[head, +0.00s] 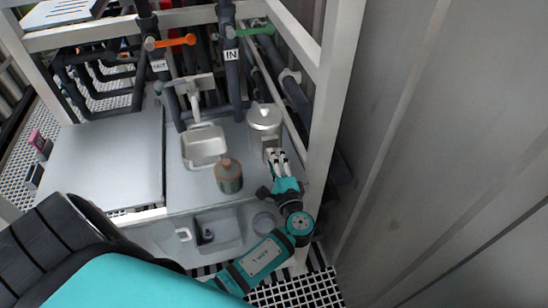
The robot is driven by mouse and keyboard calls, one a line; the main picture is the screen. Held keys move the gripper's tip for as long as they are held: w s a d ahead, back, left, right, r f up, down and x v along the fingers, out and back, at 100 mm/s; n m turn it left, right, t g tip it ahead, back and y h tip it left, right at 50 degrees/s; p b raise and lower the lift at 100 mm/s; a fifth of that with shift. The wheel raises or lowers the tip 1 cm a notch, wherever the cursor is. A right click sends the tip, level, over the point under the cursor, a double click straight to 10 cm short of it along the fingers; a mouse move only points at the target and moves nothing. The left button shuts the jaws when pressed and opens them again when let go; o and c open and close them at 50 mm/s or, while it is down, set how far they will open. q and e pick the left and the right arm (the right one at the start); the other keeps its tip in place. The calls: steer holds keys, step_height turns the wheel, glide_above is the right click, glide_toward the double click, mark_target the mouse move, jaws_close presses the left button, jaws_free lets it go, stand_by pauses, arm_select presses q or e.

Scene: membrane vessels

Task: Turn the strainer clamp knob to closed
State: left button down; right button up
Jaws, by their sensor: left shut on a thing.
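The strainer appears to be the grey metal canister with a domed lid (264,118), standing on the grey worktop below the pipe marked IN. My left gripper (275,156) reaches up to its lower front side from below, with its pale fingers against the canister. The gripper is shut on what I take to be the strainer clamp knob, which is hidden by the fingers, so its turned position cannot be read. My right gripper is not in view.
A white rectangular container (203,146) and a brown-topped jar (228,176) stand left of the gripper. An orange valve handle (176,41) and a green one (256,30) sit on pipes above. A white frame post (327,105) rises close on the right.

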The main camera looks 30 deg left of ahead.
arm_select(q)
steer(key=shift+m+p, duration=1)
steer(key=shift+m, duration=1)
steer(key=c, duration=0.9)
jaws_free()
steer(key=shift+c, duration=0.2)
steer(key=shift+d, duration=0.1)
steer(key=v, duration=1.2)
